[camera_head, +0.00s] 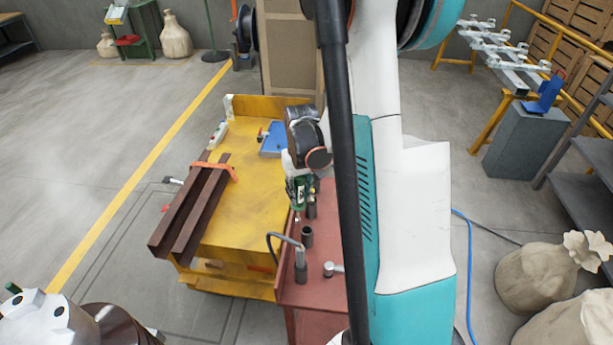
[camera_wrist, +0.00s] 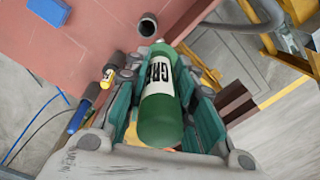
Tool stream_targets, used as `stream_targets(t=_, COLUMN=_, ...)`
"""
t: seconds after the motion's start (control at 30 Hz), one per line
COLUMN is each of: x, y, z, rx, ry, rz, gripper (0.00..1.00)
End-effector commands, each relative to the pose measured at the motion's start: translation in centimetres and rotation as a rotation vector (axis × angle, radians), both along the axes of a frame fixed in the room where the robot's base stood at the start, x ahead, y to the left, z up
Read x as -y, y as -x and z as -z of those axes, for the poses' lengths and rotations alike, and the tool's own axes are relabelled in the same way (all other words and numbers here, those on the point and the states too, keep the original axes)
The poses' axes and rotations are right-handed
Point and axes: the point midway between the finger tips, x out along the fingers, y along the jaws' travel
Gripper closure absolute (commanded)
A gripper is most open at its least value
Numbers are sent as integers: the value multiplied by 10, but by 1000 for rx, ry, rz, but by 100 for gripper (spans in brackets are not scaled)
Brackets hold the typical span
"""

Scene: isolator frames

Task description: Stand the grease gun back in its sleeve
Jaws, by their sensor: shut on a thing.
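The grease gun (camera_head: 299,191) is green with a white label and shows below my wrist in the head view. In the wrist view its green body (camera_wrist: 162,112), lettered on the label, lies between my gripper's fingers (camera_wrist: 164,70). My gripper (camera_head: 297,178) is shut on it, above the red bench. An open dark sleeve (camera_head: 307,236) stands upright on the bench, nearer the camera than the gun. An open tube mouth also shows in the wrist view (camera_wrist: 148,26), beyond the gun's far end.
On the red bench (camera_head: 323,215) stand another dark cylinder (camera_head: 311,208), a holder with a bent grey tube (camera_head: 301,265) and a hammer-like tool (camera_head: 333,269). A yellow cart (camera_head: 240,225) carrying brown steel beams (camera_head: 190,210) and a blue tray (camera_head: 272,140) adjoins it on the left.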

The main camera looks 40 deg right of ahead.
Motion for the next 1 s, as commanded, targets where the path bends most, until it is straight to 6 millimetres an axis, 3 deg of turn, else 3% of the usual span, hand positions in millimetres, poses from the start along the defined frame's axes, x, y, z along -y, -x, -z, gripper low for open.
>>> stream_targets(t=0.2, x=20, y=11, z=-8, rx=-33, ry=24, rz=41, gripper=100)
stream_targets(t=0.77, x=20, y=11, z=22, rx=-34, ry=24, rz=42, gripper=100)
stream_targets(t=1.0, x=20, y=11, z=18, rx=-34, ry=24, rz=42, gripper=100)
